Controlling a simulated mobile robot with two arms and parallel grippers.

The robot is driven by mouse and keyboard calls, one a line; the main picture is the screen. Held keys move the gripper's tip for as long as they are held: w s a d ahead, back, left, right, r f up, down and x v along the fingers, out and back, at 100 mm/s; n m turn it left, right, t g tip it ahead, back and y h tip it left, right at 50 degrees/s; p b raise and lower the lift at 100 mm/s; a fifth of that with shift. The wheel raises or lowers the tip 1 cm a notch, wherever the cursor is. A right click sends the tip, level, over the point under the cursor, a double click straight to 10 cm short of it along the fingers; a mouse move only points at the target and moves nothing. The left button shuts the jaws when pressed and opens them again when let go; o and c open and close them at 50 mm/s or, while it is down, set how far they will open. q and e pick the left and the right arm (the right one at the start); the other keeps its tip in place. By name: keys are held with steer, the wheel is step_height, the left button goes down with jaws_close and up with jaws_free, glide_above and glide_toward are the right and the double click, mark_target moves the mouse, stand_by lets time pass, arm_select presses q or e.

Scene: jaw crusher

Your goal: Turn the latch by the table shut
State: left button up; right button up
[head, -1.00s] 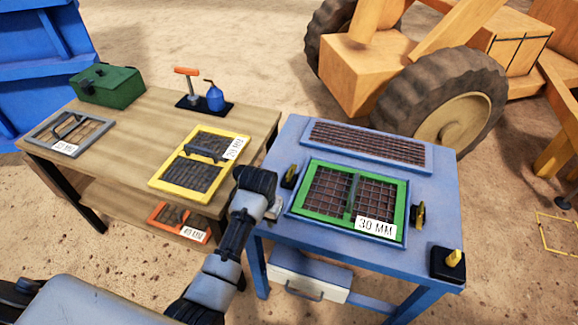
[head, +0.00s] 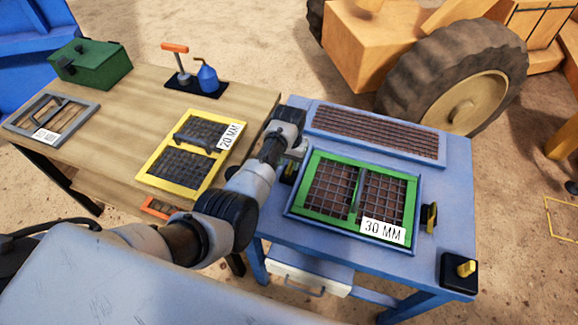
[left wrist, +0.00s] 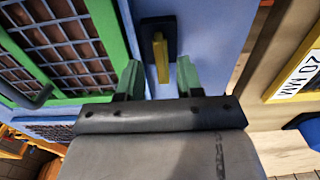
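The latch by the table is a yellow handle on a black base (left wrist: 158,36), on the blue machine's edge facing the wooden table. In the head view this latch (head: 290,172) is partly hidden by my gripper. My left gripper (head: 296,152) is over it. In the left wrist view my left gripper (left wrist: 158,76) is open, with a green-tinted finger on each side of the yellow handle. Gaps show between the handle and both fingers. The green-framed 30 MM screen (head: 356,195) lies beside the latch. My right gripper is not in view.
A second latch (head: 429,217) is on the screen's other side. A black box with a yellow knob (head: 460,272) sits at the machine's front right corner. The wooden table (head: 120,125) holds a yellow 20 MM screen (head: 185,155), a grey screen, a green box and a blue can.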

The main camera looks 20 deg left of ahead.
mark_target(289, 167)
arm_select(q)
step_height(289, 167, down, 3)
steer(key=c, duration=0.5)
jaws_close()
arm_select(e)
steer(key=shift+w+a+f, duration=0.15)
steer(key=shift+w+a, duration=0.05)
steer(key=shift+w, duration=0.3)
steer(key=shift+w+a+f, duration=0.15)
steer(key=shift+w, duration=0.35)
